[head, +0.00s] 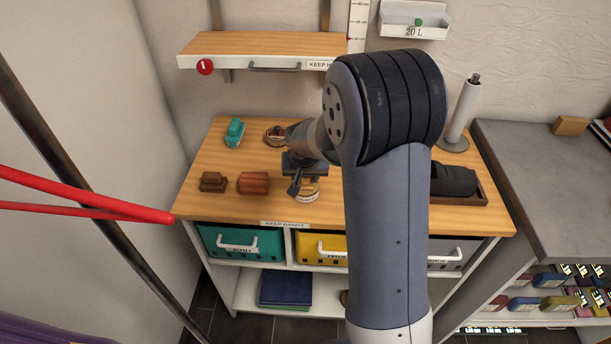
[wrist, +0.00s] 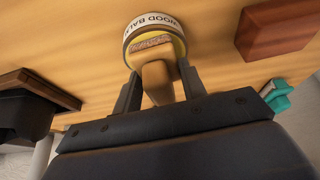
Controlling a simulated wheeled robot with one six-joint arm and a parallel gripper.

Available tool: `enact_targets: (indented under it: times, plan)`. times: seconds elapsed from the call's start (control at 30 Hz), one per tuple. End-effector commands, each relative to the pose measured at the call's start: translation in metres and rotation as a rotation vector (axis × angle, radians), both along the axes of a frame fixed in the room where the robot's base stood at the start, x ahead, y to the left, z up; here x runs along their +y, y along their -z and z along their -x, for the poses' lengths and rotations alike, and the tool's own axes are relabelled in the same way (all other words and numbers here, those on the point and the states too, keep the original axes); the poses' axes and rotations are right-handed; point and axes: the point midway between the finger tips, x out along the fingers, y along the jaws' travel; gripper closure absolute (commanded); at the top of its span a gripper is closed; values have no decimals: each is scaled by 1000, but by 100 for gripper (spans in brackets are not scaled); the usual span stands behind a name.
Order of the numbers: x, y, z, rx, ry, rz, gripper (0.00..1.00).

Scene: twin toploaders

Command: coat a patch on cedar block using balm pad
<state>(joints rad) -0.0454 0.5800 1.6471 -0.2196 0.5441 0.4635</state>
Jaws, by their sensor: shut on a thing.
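The cedar block (head: 253,183) is a reddish-brown block on the wooden bench top, left of my gripper. It also shows at the upper right of the wrist view (wrist: 278,27). My gripper (wrist: 158,88) is shut on the balm pad (wrist: 156,80), which has a pale wooden handle and a tan face. The pad's face is at the open yellow mouth of the wood balm tin (wrist: 157,22); I cannot tell whether it touches the balm. In the head view the tin (head: 307,193) stands beside my gripper (head: 296,188), which partly hides it, and the pad is hidden.
A brown stepped object (head: 213,182) sits left of the block. A teal object (head: 235,133) and a round tin (head: 275,134) stand farther back. A tray with a dark item (head: 455,180) and a paper roll (head: 463,110) are at right. A shelf (head: 260,44) overhangs behind.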

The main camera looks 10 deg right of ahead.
Motion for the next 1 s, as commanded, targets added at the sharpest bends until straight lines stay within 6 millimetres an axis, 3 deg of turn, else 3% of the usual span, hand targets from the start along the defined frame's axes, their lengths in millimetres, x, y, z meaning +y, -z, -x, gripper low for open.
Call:
enact_targets:
  times: [0.17, 1.0]
  plan:
    - [0, -1, 1, 5, 1, 1, 79]
    - [0, -68, 1, 2, 0, 0, 79]
